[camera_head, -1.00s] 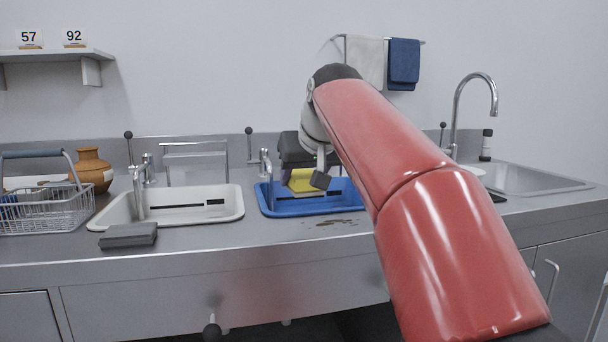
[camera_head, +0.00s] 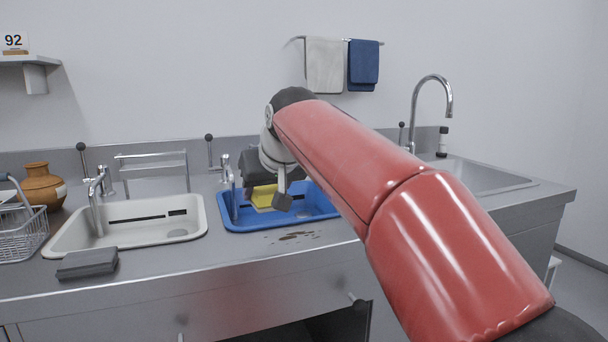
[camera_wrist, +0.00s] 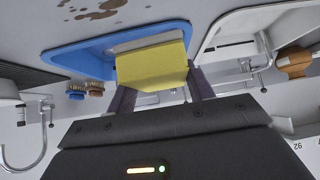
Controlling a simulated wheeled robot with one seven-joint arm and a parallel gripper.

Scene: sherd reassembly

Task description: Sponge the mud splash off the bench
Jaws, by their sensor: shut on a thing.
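My gripper (camera_wrist: 158,88) is shut on a yellow sponge (camera_wrist: 152,66) with a pale grey layer along one side. In the head view the sponge (camera_head: 263,196) is over the blue basin (camera_head: 234,217), partly hidden by my wrist. I cannot tell whether it touches the basin. The mud splash (camera_head: 296,236) is a cluster of brown spots on the bench (camera_head: 215,262), just in front of the blue basin. The mud also shows at the top of the wrist view (camera_wrist: 98,10), apart from the sponge.
A white basin (camera_head: 70,238) stands left of the blue one, with a grey block (camera_head: 87,263) before it. A wire basket (camera_head: 22,236) and a brown jar (camera_head: 42,187) are at the far left. Taps rise behind the basins. Two small brushes (camera_wrist: 76,90) show in the wrist view.

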